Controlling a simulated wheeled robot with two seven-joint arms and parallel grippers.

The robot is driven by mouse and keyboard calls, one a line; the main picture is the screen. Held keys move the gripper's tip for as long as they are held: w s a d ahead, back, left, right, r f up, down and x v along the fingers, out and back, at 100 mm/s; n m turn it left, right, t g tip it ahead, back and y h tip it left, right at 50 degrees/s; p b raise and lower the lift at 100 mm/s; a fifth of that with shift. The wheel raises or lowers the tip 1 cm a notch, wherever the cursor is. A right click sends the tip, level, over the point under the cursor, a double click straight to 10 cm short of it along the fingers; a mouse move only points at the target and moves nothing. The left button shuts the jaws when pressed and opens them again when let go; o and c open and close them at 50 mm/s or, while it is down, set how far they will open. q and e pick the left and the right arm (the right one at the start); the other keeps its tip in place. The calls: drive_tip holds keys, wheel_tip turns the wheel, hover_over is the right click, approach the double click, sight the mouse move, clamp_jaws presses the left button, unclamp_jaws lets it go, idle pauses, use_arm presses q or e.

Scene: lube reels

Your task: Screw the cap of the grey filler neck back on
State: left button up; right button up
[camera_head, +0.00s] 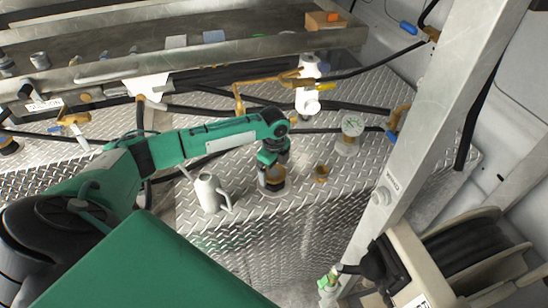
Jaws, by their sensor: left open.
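A short grey neck with a brass-brown ring (272,182) stands on the diamond-plate deck, right under my left gripper (270,163). My left gripper points down and is open. Its fingers hide the top of the neck, and I cannot tell whether they touch it or whether a cap is on it. A small brass-brown round piece (321,173) sits on the deck to the right of the neck; I cannot tell if it is the cap. My right gripper is not in view.
A light grey jug (208,193) stands left of the neck. Black hoses cross the back. A metal post (425,130) and a hose reel (465,245) are at right. The deck (300,205) is bare near its front edge.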

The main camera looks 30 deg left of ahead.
use_arm(q)
drive_tip(key=shift+f, duration=0.35)
drive_tip(key=c, duration=1.1)
drive_tip(key=shift+r+m+p, duration=0.1)
drive_tip(key=shift+m+p, duration=0.2)
drive_tip(key=shift+m, duration=1.4)
drive_tip(key=shift+m+p, duration=0.4)
drive_tip(key=shift+p, duration=0.05)
drive_tip(key=shift+m, duration=0.3)
drive_tip(key=o, duration=1.1)
